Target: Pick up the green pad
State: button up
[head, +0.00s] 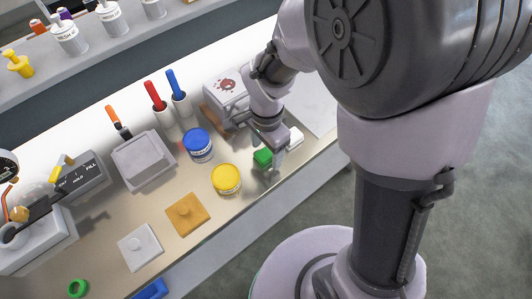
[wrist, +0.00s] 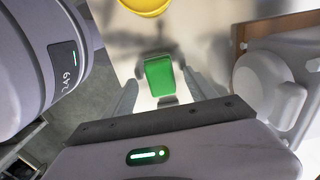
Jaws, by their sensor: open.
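The green pad (head: 262,158) is a small bright green block on the bench, near its front edge in the head view. In the wrist view the green pad (wrist: 160,76) lies between and just beyond my open fingers. My gripper (head: 272,165) is directly over or beside the pad in the head view, pointing down. In the wrist view my gripper (wrist: 162,92) shows one finger on each side of the pad, with a gap to each. I cannot tell how far above the bench the fingertips are.
A yellow-lidded jar (head: 226,179) stands left of the pad, and a blue-lidded jar (head: 198,144) is behind it. A white box with a red mark (head: 226,88) stands behind my wrist.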

aim_at(267, 156)
jog(key=shift+f, duration=0.45)
jog(key=shift+r, duration=0.15)
jog(key=shift+c, duration=0.8)
grip_shut()
jog(key=shift+r+p, duration=0.5)
jog(key=r+p, duration=0.1)
jog(key=s+r, duration=0.1)
jog(key=r, duration=0.1)
jog(key=shift+p, duration=0.4)
jog(key=s+d+b, duration=0.2)
jog(key=s+b, duration=0.1)
jog(key=s, duration=0.4)
jog(key=s+d+r+b, duration=0.1)
jog(key=s+b, duration=0.3)
jog(key=s, duration=0.3)
jog(key=shift+s+d, duration=0.25)
jog(key=shift+d, duration=0.15)
